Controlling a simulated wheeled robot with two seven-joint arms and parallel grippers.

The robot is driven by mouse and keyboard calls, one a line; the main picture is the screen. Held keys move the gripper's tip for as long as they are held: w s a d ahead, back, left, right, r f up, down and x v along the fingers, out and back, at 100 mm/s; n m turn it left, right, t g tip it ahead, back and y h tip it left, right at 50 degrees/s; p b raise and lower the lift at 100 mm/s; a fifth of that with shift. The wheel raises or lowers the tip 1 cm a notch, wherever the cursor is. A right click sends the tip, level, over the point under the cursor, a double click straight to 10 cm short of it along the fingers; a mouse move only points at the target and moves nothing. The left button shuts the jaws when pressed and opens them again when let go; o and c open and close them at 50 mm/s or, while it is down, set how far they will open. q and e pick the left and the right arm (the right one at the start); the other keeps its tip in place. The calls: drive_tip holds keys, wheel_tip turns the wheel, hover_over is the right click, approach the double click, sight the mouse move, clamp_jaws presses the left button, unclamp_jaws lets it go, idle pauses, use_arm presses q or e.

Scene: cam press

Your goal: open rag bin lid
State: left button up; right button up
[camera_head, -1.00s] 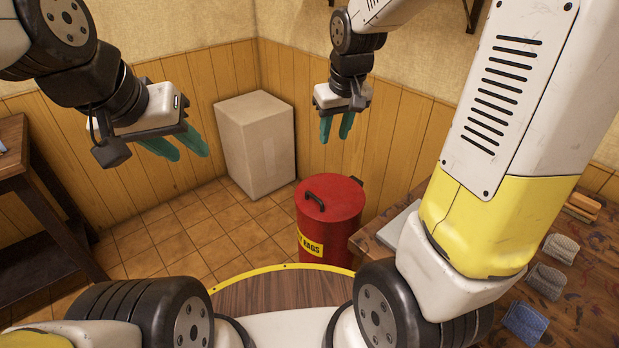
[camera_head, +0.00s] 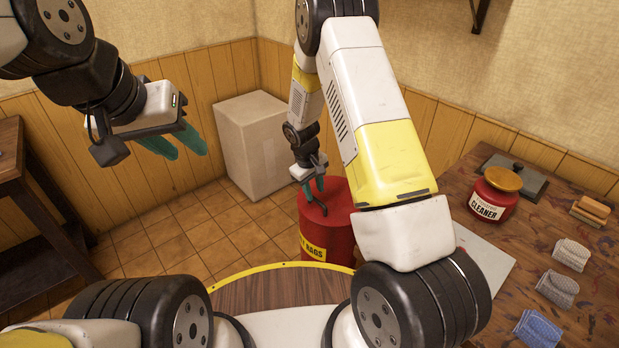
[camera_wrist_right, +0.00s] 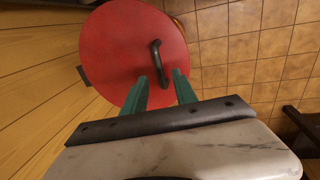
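The red rag bin (camera_head: 342,225) stands on the tiled floor with its lid (camera_head: 338,193) on and a yellow label reading "RAGS". In the right wrist view the round red lid (camera_wrist_right: 115,50) carries a black bar handle (camera_wrist_right: 157,62). My right gripper (camera_head: 316,198) is over the lid at its left part. Contact with the handle cannot be told. My left gripper (camera_head: 180,148) hangs at the upper left, away from the bin, fingers apart and empty.
A cardboard box (camera_head: 255,145) stands behind the bin by the wall. A dark bench (camera_head: 35,215) stands at the left.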

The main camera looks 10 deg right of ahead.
sight(316, 200)
drive_tip(key=shift+w+d+f, duration=0.1)
drive_tip(key=shift+d+f, duration=0.05)
drive_tip(key=shift+f, duration=0.7)
drive_tip(key=shift+w+d+f, duration=0.1)
drive_tip(key=shift+d+f, duration=0.05)
drive_tip(key=shift+f, duration=0.65)
drive_tip(key=shift+c, duration=0.4)
clamp_jaws()
